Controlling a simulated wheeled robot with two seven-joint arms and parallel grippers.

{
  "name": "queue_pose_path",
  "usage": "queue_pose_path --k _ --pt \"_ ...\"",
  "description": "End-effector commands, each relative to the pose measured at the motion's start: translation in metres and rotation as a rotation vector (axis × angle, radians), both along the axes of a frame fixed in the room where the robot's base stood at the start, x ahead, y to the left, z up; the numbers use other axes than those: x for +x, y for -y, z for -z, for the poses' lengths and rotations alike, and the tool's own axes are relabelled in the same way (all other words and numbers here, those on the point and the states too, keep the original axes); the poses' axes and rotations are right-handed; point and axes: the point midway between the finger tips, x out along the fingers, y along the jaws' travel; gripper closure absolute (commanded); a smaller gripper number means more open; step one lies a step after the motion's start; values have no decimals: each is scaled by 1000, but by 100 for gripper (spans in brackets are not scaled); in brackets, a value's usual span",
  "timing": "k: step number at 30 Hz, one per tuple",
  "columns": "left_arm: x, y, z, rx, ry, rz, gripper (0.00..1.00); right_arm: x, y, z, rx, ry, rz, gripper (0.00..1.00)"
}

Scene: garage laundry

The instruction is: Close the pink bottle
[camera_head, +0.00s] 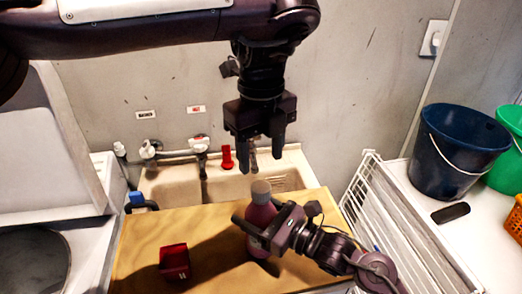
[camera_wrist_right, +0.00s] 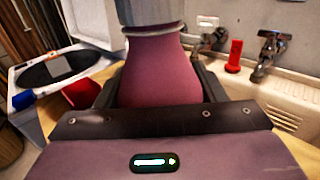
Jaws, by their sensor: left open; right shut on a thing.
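The pink bottle (camera_head: 261,220) stands upright on the wooden board, with a grey cap (camera_head: 261,188) at its top. In the right wrist view the bottle (camera_wrist_right: 162,72) fills the middle between the fingers, and the cap (camera_wrist_right: 150,11) sits over its neck, cut off by the top edge. I cannot tell how tightly it sits. My right gripper (camera_head: 260,218) is shut on the bottle's body from the right. My left gripper (camera_head: 259,158) is open and empty, pointing down just above the cap, apart from it.
The wooden board (camera_head: 140,240) lies in front of the sink (camera_head: 225,187). A red box (camera_head: 174,261) stands on its left part. A red object (camera_head: 227,157) stands by the taps. A white rack (camera_head: 385,225) and blue bucket (camera_head: 455,160) are at right.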

Motion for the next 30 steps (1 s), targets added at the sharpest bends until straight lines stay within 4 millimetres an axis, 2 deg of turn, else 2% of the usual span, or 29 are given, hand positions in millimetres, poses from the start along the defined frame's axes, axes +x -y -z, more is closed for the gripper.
queue_pose_path --k 5,19,30 --pt "0 -1 7 2 -1 1 46 0 0 0 1 1 0 100" --pt "0 -1 72 1 -2 3 46 0 0 0 1 1 0 100" --pt "0 0 80 0 0 2 46 0 0 0 1 1 0 100"
